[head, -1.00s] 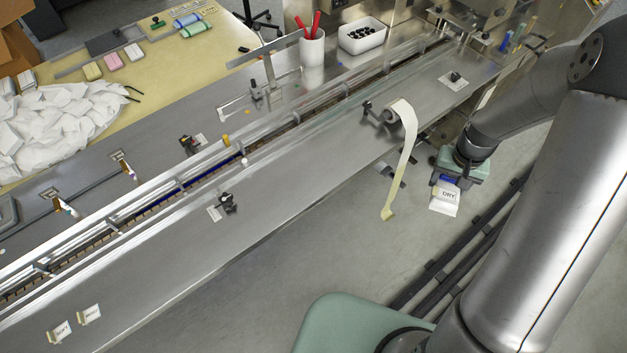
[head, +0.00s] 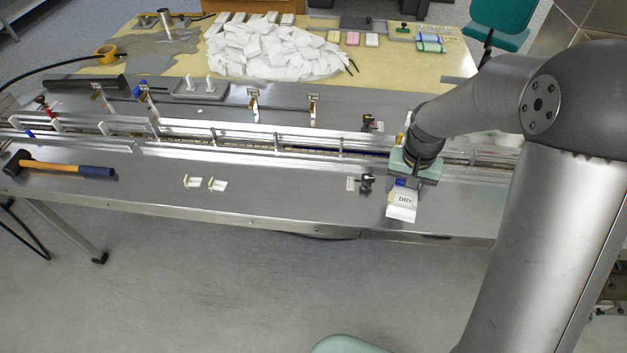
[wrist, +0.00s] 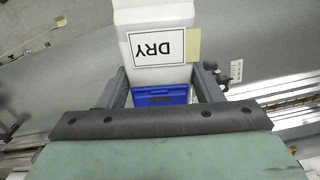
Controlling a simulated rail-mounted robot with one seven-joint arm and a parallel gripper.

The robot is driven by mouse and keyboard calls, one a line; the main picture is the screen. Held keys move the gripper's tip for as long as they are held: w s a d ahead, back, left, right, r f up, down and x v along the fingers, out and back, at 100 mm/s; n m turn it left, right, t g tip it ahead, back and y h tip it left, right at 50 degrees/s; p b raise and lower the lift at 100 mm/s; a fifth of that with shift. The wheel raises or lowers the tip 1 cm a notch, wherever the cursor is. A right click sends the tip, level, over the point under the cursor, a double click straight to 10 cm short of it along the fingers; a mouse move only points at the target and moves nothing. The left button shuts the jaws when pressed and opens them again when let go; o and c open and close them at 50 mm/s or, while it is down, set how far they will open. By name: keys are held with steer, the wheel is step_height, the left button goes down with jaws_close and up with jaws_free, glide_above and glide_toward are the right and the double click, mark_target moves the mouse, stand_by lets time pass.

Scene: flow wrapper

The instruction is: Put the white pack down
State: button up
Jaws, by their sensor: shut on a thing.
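The white pack (head: 402,206) carries a label reading "DRY" and hangs below my gripper (head: 408,184) in the head view. My gripper is shut on it. In the wrist view the white pack (wrist: 155,20) sits between the two fingers of my gripper (wrist: 165,88), with a blue part (wrist: 160,95) near the palm and a yellowish patch beside the label. The pack appears in front of the steel table's front edge in the head view; I cannot tell its height or whether it touches anything.
The steel table (head: 290,205) has bare room along its front strip. Two small white cards (head: 205,184) lie there, with a hammer (head: 65,168) at the left. A black clamp (head: 366,183) stands just left of my gripper. A guide-railed conveyor (head: 270,147) runs behind.

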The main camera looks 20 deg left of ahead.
steer(key=s+a+r+n+b, duration=0.1)
steer(key=s+a+r+b, duration=0.25)
steer(key=s+a, duration=0.65)
steer(key=s+a+r+n+b, duration=0.15)
steer(key=s+a+b, duration=0.4)
steer(key=a, duration=0.85)
steer(key=p, duration=0.4)
glide_above(271, 192)
steer(key=shift+m, duration=0.25)
steer(key=f, duration=0.8)
steer(key=shift+s+d, duration=0.3)
steer(key=shift+d, duration=0.05)
steer(key=shift+w+a+f, duration=0.2)
steer(key=shift+f, duration=0.3)
steer(key=shift+w+a+f, duration=0.1)
steer(key=shift+f, duration=1.7)
steer(key=o, duration=1)
